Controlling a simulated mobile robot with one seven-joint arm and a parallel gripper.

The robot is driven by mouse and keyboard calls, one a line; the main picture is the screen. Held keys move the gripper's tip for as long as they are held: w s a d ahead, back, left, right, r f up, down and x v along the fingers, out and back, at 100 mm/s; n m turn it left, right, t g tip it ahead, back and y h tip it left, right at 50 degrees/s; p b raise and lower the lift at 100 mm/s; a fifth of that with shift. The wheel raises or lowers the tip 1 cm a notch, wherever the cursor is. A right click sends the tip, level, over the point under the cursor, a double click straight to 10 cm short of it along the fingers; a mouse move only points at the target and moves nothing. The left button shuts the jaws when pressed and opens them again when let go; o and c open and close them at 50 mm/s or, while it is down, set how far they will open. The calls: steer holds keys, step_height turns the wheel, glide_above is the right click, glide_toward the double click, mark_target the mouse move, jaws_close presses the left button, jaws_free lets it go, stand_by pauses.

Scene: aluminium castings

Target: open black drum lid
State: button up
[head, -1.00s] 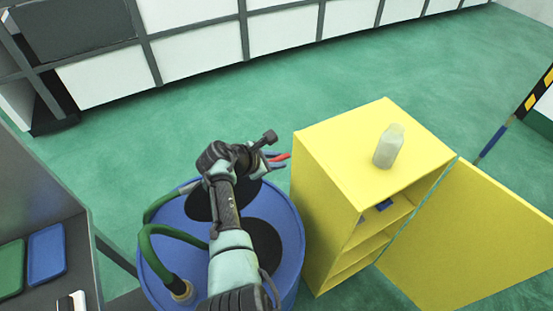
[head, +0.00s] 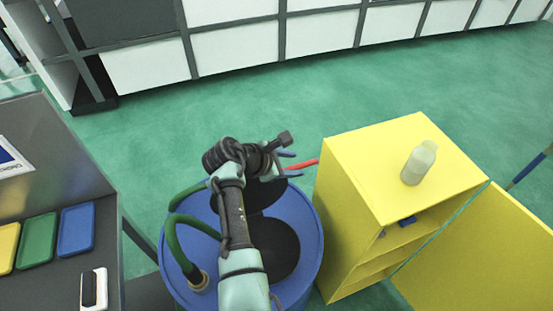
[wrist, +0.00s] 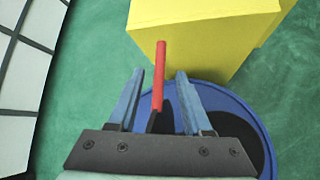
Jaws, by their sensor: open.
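The blue drum (head: 313,225) stands in the lower middle of the head view. Two black round areas show on its top, a near one (head: 275,252) and a far one (head: 258,205) partly hidden by my arm. In the wrist view the drum top shows a blue rim (wrist: 245,108) and black areas (wrist: 233,124). A red handle (wrist: 159,75) with a dark base reaches out past the drum's rim; it also shows in the head view (head: 304,165). My gripper (wrist: 159,90) is open, one blue finger on each side of the handle, with gaps. Whether the lid is raised cannot be told.
A yellow cabinet (head: 355,165) with an open door (head: 490,250) stands close right of the drum, a pale bottle (head: 419,163) on top. A green hose (head: 180,245) meets the drum top at left. A grey bench (head: 60,190) with coloured trays stands left. Green floor is free behind.

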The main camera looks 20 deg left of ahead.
steer(key=v, duration=0.6)
steer(key=shift+s+a+r+b, duration=0.2)
steer(key=shift+s+r+b, duration=0.05)
steer(key=shift+s+b, duration=0.05)
steer(key=w+d+r+m+t+y+b, duration=0.1)
steer(key=r+m+t+y, duration=0.3)
steer(key=r, duration=0.6)
steer(key=d+r+m+t, duration=0.25)
steer(key=r+m, duration=0.25)
steer(key=r, duration=0.5)
steer(key=w+d+r+m+t+y+b, duration=0.15)
steer(key=r+m+t, duration=0.3)
steer(key=r, duration=0.55)
steer(key=s+d+r+m+t, duration=0.3)
steer(key=s+r+m+t, duration=0.1)
steer(key=s+r, duration=0.6)
steer(key=s+d+r+m+t, duration=0.4)
steer(key=s+r+m, duration=0.2)
steer(key=s+r, duration=0.4)
steer(key=shift+d+r+t, duration=0.3)
steer(key=shift+r, duration=0.3)
